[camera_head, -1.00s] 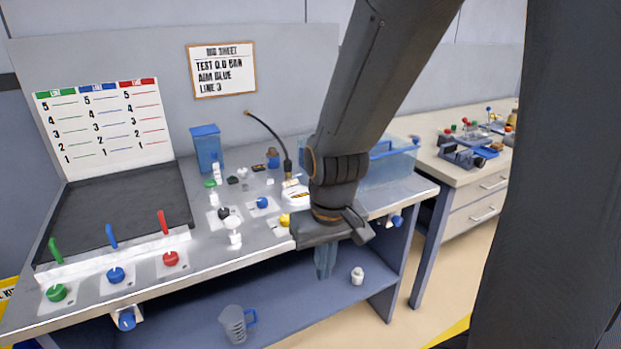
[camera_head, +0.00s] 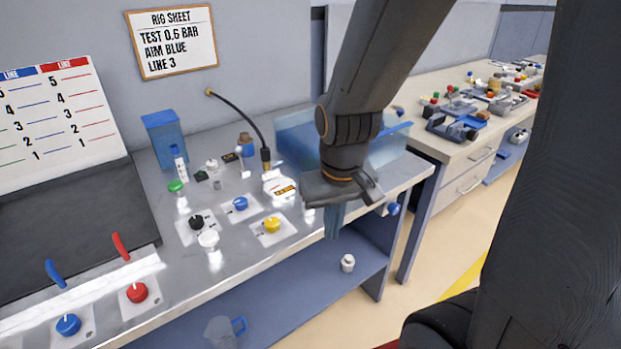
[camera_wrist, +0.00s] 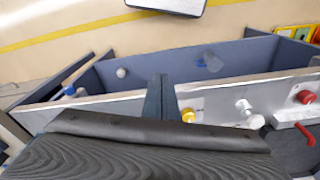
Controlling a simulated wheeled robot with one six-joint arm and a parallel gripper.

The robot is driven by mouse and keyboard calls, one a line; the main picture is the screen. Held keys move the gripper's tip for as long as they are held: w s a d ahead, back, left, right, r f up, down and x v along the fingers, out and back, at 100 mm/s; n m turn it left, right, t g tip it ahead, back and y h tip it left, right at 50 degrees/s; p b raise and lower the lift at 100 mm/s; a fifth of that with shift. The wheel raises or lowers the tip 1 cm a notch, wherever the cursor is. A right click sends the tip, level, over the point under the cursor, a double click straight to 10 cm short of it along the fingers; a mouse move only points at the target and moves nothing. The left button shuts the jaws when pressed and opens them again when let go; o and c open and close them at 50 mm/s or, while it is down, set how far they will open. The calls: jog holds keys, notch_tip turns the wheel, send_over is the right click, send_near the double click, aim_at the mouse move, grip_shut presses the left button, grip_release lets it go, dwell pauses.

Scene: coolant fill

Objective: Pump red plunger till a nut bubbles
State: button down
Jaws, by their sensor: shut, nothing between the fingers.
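A red round knob (camera_head: 137,292) sits on a white plate at the bench's front left, and a red lever (camera_head: 121,246) rises behind it. In the wrist view the red knob (camera_wrist: 305,97) is at the right edge, with the red lever (camera_wrist: 304,132) below it. I cannot tell which is the plunger. My gripper (camera_head: 333,225) hangs at the bench's front edge, right of the yellow knob and well apart from both red parts. Its fingers (camera_wrist: 160,98) are shut and empty. A clear bluish tank (camera_head: 295,135) stands behind my arm, partly hidden. No nut or bubbles can be made out.
Blue (camera_head: 68,325), yellow (camera_head: 271,225) and black (camera_head: 196,222) knobs sit on the bench (camera_head: 200,275). A black hose (camera_head: 240,116) arches behind. A jug (camera_head: 222,331) and a white bottle (camera_head: 347,263) stand on the lower shelf. Another cluttered bench (camera_head: 440,88) is at right.

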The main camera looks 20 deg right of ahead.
jog(key=w+d+r+n+t+y+b, duration=0.1)
jog(key=w+r+n+b, duration=0.2)
jog(key=w+r, duration=1)
jog(key=shift+w+d+r+n+t+b, duration=0.2)
jog(key=shift+w+d+n+t+b, duration=0.15)
jog(key=shift+w, duration=0.2)
jog(key=shift+f, duration=0.1)
jog(key=x, duration=0.4)
jog(key=p+x, duration=0.1)
jog(key=x, duration=0.3)
jog(key=p+x, duration=0.1)
jog(key=x, duration=0.3)
jog(key=shift+s+d+f, duration=0.1)
jog(key=shift+s+f, duration=0.2)
jog(key=shift+f, duration=0.75)
